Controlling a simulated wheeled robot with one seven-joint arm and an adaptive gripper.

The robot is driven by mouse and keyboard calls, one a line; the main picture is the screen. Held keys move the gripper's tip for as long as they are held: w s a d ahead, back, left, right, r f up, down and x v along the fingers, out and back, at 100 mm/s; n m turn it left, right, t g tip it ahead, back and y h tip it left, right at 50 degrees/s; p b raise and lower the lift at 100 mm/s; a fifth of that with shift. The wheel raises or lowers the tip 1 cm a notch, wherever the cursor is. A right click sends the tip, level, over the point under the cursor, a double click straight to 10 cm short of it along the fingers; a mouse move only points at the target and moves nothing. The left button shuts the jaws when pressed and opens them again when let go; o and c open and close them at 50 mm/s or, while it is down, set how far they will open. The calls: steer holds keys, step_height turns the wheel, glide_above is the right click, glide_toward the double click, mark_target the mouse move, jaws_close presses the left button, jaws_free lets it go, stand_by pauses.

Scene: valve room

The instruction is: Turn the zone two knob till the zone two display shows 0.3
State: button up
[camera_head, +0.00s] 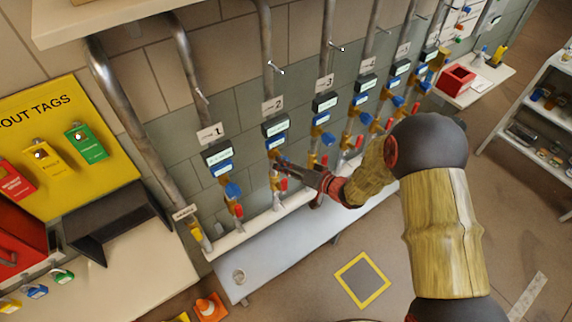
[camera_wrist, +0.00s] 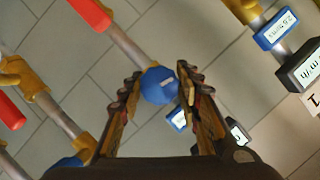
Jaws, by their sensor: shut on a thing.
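The zone two column carries a "2" tag (camera_head: 272,106), a dark display box (camera_head: 276,126) and a blue plate (camera_head: 277,141) below it. The display figures are too small to read in the head view. In the wrist view the round blue zone two knob (camera_wrist: 158,86), with a pale mark on its face, sits between my fingertips. My gripper (camera_wrist: 157,84) is shut on that knob, one finger on each side. In the head view my gripper (camera_head: 283,168) reaches the column from the right and hides the knob. The display is mostly hidden by my gripper in the wrist view.
The zone one column, with its blue knob (camera_head: 233,190), stands to the left. The zone three display (camera_head: 325,102) and more columns are to the right. A red valve handle (camera_wrist: 90,14) lies along the same pipe as the held knob. A grey bench (camera_head: 300,245) runs below.

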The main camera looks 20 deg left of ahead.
steer(key=o, duration=1.2)
steer(key=shift+c, duration=0.2)
steer(key=shift+d, duration=0.1)
steer(key=v, duration=1.2)
steer(key=shift+w, duration=0.1)
